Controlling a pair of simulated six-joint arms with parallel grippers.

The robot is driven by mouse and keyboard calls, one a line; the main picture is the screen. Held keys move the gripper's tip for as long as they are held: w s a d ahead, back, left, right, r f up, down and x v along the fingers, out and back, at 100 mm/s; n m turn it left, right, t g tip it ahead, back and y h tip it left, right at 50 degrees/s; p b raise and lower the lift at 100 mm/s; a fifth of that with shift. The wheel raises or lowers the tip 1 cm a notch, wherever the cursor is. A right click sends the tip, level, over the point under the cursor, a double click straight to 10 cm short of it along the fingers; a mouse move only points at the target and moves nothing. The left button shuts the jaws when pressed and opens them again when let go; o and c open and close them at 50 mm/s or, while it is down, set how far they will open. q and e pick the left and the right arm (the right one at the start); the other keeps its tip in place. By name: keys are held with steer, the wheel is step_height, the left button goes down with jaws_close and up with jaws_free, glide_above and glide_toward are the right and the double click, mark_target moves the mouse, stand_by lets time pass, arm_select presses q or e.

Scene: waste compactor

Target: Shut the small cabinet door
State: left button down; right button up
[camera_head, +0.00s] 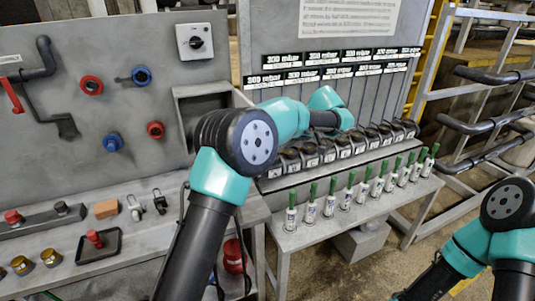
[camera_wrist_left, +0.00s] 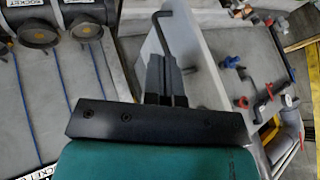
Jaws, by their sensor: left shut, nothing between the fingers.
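The small cabinet (camera_head: 202,90) is a grey box frame on the right part of the grey wall panel. My left arm covers much of its right side in the head view, and I cannot make out its door clearly there. In the left wrist view my left gripper (camera_wrist_left: 166,72) is shut and empty. It is in front of a pale grey flat panel (camera_wrist_left: 200,62), which may be the door or the cabinet side. A black bent rod (camera_wrist_left: 164,28) shows just beyond the fingertips. I cannot tell if they touch. My left fingers are hidden in the head view.
Several green-capped bottles (camera_head: 330,198) stand in a row to the right. A switch box (camera_head: 195,41) is above the cabinet. My right arm is at the right edge, its gripper out of view.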

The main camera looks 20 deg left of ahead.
arm_select(q)
steer(key=s+a+f, duration=0.2)
steer(key=a+f, duration=0.2)
steer(key=a, duration=0.2)
steer(key=shift+s, duration=0.35)
steer(key=shift+a, duration=0.1)
